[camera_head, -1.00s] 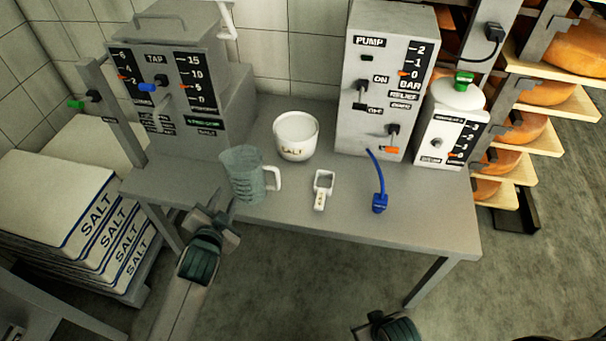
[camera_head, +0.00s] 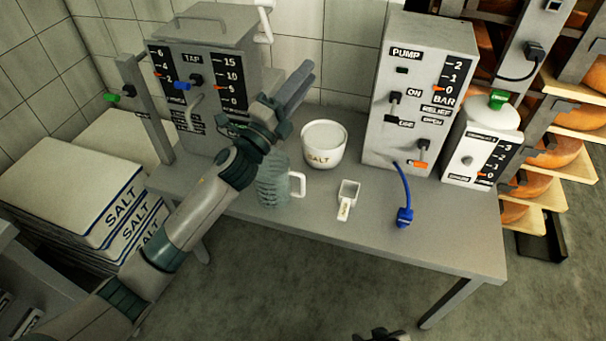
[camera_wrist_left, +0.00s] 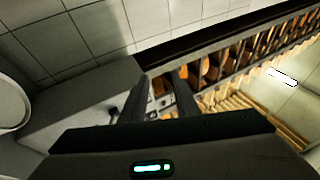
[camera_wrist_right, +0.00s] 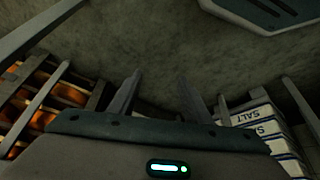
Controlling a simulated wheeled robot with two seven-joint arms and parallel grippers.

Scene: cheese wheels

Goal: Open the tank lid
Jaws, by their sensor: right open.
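The grey tank (camera_head: 232,75), marked TAP, stands at the table's left end. Its lid (camera_head: 225,38) lies flat on top, with a thin bar handle (camera_head: 202,19) along it. My left gripper (camera_head: 304,82) is raised right of the tank, above the mug and salt pot, its fingers pointing up and right. In the left wrist view its fingers (camera_wrist_left: 162,92) are apart with nothing between them. My right gripper's fingers (camera_wrist_right: 158,92) are apart and empty in the right wrist view. Only a bit of that arm shows at the head view's bottom edge.
A ribbed mug (camera_head: 272,185), a salt pot (camera_head: 324,146) and a small scoop (camera_head: 348,198) stand on the table (camera_head: 440,228). A pump box (camera_head: 415,95) with a blue hose is to the right. Salt sacks (camera_head: 75,195) are at left. A white pipe (camera_head: 265,22) stands behind the tank.

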